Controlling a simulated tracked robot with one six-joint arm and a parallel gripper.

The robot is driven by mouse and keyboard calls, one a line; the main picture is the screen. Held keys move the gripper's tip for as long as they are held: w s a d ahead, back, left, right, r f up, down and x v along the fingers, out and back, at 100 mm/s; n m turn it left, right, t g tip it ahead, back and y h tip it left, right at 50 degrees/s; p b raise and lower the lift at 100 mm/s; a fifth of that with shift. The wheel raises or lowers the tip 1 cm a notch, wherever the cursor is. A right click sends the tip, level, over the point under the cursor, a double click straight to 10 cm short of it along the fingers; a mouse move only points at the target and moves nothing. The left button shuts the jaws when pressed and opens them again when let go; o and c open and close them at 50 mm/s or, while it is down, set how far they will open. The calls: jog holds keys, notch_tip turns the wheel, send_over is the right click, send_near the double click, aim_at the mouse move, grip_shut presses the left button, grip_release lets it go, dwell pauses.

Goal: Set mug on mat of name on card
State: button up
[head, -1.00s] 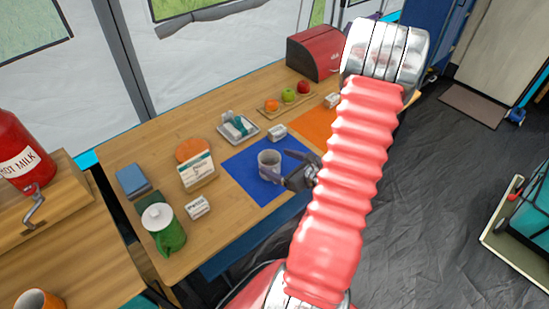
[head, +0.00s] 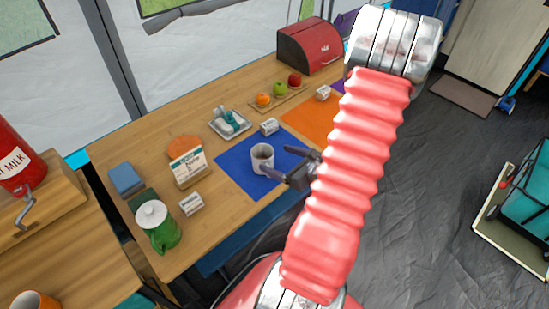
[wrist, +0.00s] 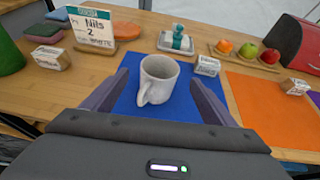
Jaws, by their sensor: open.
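A white mug (head: 262,157) stands upright on the blue mat (head: 235,175); the wrist view shows it (wrist: 158,80) with its handle toward me. My gripper (head: 283,164) is open at the mug's near side. In the wrist view its two fingers point toward the mug, one to each side, with visible gaps. A card (head: 188,165) stands at the back left of the blue mat; in the wrist view the card (wrist: 92,27) reads "Nils", "2" and "WHITE". An orange mat (head: 312,118) and a partly hidden purple mat (head: 338,86) lie to the right.
Small name blocks stand by the mats (head: 269,126) (head: 323,92) and left of the blue mat (head: 191,203).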

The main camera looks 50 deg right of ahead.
jog(key=w+a+r+n+g+y, duration=0.2)
jog(key=a+r+n+g+y, duration=0.3)
jog(key=a+n, duration=0.55)
jog(key=w+a+r+n+g+y, duration=0.1)
jog(key=w+a+r+n+y, duration=0.45)
jog(key=a, duration=0.85)
jog(key=s+a+r+n+g+h, duration=0.5)
jog(key=s+a+n, duration=0.35)
jog(key=n, duration=0.35)
notch_tip(320, 180, up, 10)
jog(key=s+n+t+h, duration=0.2)
jog(key=n+t+h, duration=0.1)
jog(key=n, duration=0.5)
jog(key=shift+s+h, duration=0.3)
jog(key=shift+h, duration=0.45)
jog(key=shift+d+f, duration=0.1)
jog(key=shift+f, duration=0.05)
jog(key=shift+c, duration=0.6)
